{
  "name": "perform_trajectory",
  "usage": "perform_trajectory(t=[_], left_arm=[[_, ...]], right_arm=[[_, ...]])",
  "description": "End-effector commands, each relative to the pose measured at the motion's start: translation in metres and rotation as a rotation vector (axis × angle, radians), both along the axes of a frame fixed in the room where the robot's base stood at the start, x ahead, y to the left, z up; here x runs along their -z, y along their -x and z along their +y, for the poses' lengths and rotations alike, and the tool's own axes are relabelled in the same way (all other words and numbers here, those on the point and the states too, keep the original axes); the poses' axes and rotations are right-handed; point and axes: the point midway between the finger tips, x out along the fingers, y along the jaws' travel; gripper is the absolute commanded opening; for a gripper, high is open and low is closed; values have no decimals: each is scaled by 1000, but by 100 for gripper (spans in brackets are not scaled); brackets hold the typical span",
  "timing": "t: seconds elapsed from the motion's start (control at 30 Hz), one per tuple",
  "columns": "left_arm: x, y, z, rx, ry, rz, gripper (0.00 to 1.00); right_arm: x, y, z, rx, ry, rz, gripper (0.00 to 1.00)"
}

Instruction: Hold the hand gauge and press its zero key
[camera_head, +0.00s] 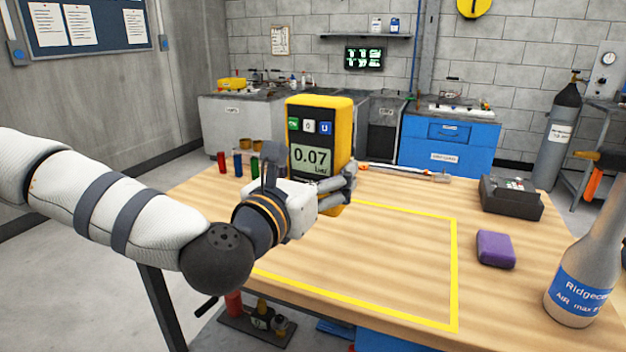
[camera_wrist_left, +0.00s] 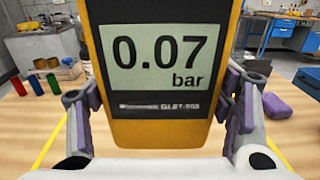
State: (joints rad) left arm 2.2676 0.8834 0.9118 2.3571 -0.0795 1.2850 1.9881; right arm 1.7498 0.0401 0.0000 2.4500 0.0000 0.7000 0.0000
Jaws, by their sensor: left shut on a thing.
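The hand gauge (camera_head: 325,138) is a yellow box with a dark face, held upright above the wooden table. Its display reads 0.07, with "bar" below the number in the left wrist view (camera_wrist_left: 158,57). Above the display are a green key, a light key marked 0 (camera_head: 309,126) and a blue key. My left gripper (camera_head: 334,188) is shut on the lower part of the gauge, its purple-padded fingers on both sides in the left wrist view (camera_wrist_left: 160,120). The keys are out of the left wrist view. My right gripper is not in view.
A yellow outline (camera_head: 456,270) marks an area of the table (camera_head: 400,235). A purple block (camera_head: 495,249), a dark device (camera_head: 510,197) and a grey bottle (camera_head: 585,280) stand on the right side. Red, blue and green cylinders (camera_head: 238,165) stand at the back left. The outlined area's right part is clear.

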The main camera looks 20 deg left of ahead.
Motion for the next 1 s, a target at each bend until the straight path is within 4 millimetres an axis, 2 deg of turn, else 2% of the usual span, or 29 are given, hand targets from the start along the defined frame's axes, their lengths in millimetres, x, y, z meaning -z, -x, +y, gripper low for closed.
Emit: perform_trajectory(t=[0.8,1.0], left_arm=[[3,-84,-3,-1,-1,1,28],[0,-98,-4,-1,0,-2,28]], right_arm=[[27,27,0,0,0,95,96],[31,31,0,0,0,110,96]])
